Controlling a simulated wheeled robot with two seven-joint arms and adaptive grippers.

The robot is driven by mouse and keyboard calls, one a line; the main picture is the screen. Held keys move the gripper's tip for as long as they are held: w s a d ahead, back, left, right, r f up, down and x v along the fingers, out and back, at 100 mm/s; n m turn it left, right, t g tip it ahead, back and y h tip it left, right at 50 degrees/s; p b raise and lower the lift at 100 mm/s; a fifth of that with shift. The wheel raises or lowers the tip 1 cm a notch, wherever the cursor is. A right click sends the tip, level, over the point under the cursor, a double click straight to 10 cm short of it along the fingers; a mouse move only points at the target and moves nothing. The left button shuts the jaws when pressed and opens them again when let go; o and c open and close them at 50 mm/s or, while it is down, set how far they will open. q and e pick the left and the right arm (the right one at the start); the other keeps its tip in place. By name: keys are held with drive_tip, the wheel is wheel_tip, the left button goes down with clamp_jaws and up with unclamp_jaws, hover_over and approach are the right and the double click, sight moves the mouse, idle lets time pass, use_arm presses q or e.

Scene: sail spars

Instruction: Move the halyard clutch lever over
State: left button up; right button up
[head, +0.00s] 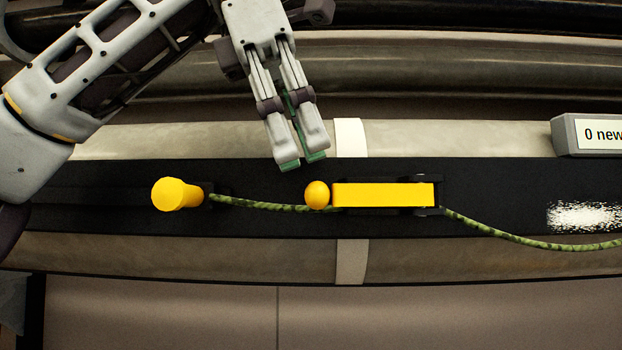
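The halyard clutch lever (383,195) is a yellow bar lying along the black strip, with a round yellow knob (317,194) at its left end. It sits in a dark clutch body (438,210), which shows at its edges and right end. My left gripper (302,163) comes down from the top, with its fingertips just above and left of the knob in the picture, apart from it. Its green-padded fingertips are together with nothing seen between them. My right gripper is not in view.
A green rope (530,240) runs by the lever from a yellow knobbed post (178,193) on the left to the right edge. A grey block with a white label (590,135) stands at right. The black strip (490,185) is clear between lever and white speckled patch.

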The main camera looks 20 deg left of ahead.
sight(365, 195)
use_arm(q)
drive_tip(key=shift+b+x, duration=1)
drive_tip(key=shift+x, duration=1.35)
drive_tip(key=shift+s+a, duration=0.1)
drive_tip(key=c, duration=0.5)
